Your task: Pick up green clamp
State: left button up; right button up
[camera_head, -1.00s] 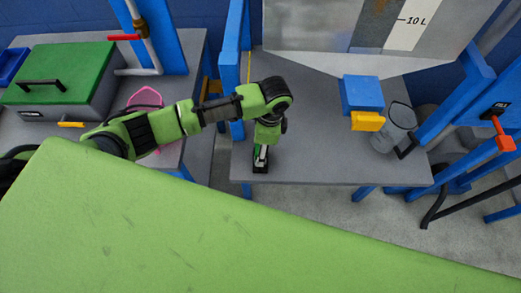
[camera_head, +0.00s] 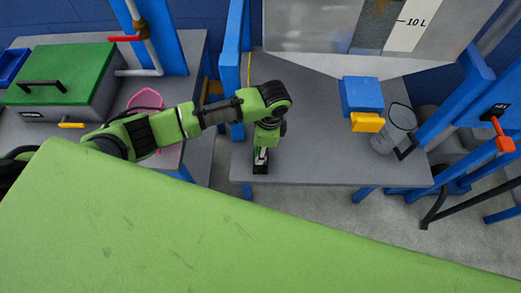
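My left arm comes in from the left, and its gripper (camera_head: 261,160) points down at the left front part of the grey table (camera_head: 320,165). The fingers are small and dark here, with a pale patch between or beside them. I cannot tell whether they are open or shut, or whether they hold anything. I cannot make out a green clamp; it may be hidden under the gripper. My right gripper is not in view.
A green-lidded box (camera_head: 65,82) and a pink item (camera_head: 146,98) are on the left table. A large green surface (camera_head: 190,230) fills the foreground. Blue posts flank the table.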

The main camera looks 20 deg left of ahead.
pick_arm(q)
jog(key=shift+r, duration=0.5)
jog(key=s+d+r, duration=0.8)
jog(key=s+r, duration=0.3)
jog(key=shift+s+r, duration=0.3)
